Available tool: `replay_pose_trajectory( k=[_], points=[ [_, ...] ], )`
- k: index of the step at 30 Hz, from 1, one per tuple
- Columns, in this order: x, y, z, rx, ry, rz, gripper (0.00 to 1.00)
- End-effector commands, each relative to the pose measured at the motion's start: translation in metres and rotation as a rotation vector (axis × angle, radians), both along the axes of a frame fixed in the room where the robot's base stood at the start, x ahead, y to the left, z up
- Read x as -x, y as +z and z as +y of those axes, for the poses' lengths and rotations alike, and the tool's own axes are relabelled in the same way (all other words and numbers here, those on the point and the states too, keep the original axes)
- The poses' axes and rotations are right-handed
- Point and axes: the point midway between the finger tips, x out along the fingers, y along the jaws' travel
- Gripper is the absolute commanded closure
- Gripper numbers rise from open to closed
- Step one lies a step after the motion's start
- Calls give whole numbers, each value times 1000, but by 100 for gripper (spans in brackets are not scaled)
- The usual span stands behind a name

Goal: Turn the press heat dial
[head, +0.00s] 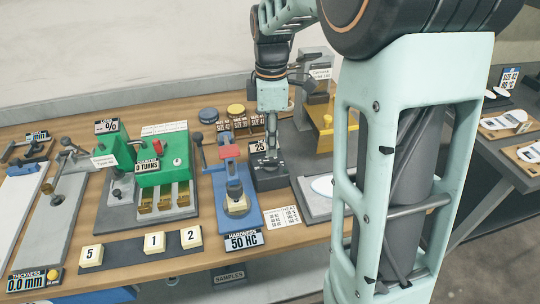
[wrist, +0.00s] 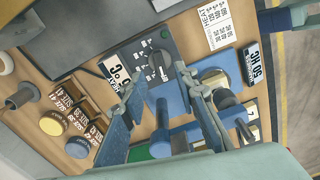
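The press heat dial (wrist: 159,67) is a dark round knob on a dark grey control box (wrist: 183,35), beside a white display marked °C (wrist: 117,68). In the head view the control box (head: 268,182) stands right of the blue hardness tester, and its display (head: 259,146) shows 25. My gripper (wrist: 161,72) is open in the wrist view, its blue-grey fingertips on either side of the dial. I cannot tell whether they touch it. In the head view my gripper (head: 271,143) points down over the box and hides the dial.
The blue hardness tester (head: 219,190) stands close on the left of the box, with the green machine (head: 163,160) beyond it. A grey press with a yellow part (head: 325,133) is close on the right. Round yellow (head: 236,109) and dark (head: 208,115) pieces lie behind.

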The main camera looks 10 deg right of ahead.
Motion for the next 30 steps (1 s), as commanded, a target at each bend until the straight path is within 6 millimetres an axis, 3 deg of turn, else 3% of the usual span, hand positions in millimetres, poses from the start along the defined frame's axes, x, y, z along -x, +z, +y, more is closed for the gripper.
replay_pose_trajectory(
  k=[3,9,21,29,30],
  points=[
    [1,-24,0,0,1,4,72],
    [0,-50,0,1,1,1,72],
    [0,-58,0,1,2,0,72],
    [0,-57,0,1,2,0,100],
    [0,-57,0,1,2,0,100]
  ],
)
